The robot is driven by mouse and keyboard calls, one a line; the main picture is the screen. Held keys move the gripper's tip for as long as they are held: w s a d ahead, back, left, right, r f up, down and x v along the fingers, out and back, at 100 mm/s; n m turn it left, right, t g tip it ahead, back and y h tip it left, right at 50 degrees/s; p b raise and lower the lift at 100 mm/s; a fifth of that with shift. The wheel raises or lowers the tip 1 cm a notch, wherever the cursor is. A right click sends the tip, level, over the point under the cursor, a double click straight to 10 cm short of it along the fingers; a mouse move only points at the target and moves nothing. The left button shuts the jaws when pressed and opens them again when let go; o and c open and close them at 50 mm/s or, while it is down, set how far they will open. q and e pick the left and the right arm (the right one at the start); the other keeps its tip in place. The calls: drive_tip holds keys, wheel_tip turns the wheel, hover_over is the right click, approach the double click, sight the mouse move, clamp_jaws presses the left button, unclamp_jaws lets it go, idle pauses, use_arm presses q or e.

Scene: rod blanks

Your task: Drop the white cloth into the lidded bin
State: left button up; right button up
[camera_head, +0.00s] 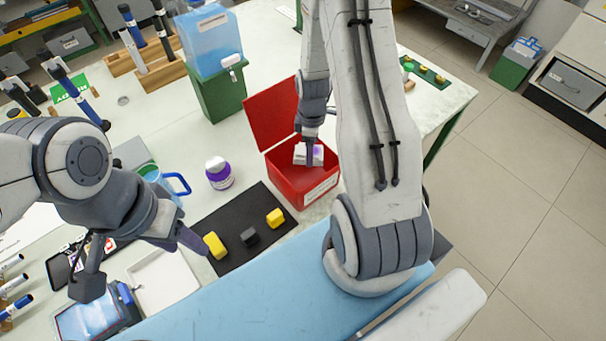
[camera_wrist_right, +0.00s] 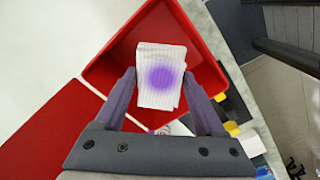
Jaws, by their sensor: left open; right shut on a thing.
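The white cloth (camera_head: 301,152) has a purple round stain, seen plainly in the right wrist view (camera_wrist_right: 158,78). My right gripper (camera_head: 309,157) points down at the bin and is shut on the cloth, whose sides lie between the two fingers in the right wrist view (camera_wrist_right: 160,92). The red lidded bin (camera_head: 290,180) stands with its lid (camera_head: 271,116) swung open at the back left. The cloth is over the bin's opening; how deep it hangs I cannot tell. The bin also fills the middle of the right wrist view (camera_wrist_right: 205,60). My left gripper (camera_head: 140,265) is open and empty at lower left.
A black mat (camera_head: 232,221) with yellow and dark blocks lies left of the bin. A purple-labelled jar (camera_head: 219,174), a blue-handled mug (camera_head: 176,183) and a water dispenser (camera_head: 215,60) stand further left and behind. A white tray (camera_head: 162,285) lies near my left gripper.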

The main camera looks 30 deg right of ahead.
drive_tip(key=shift+f+b, duration=0.35)
drive_tip(key=shift+f, duration=0.5)
use_arm(q)
drive_tip(key=shift+f, duration=0.7)
use_arm(e)
drive_tip(key=o, duration=1.3)
drive_tip(key=shift+r, duration=0.65)
wheel_tip(320, 180, up, 9)
drive_tip(key=shift+r+b, duration=0.15)
drive_tip(key=shift+b, duration=0.7)
use_arm(q)
drive_tip(key=shift+f, duration=0.9)
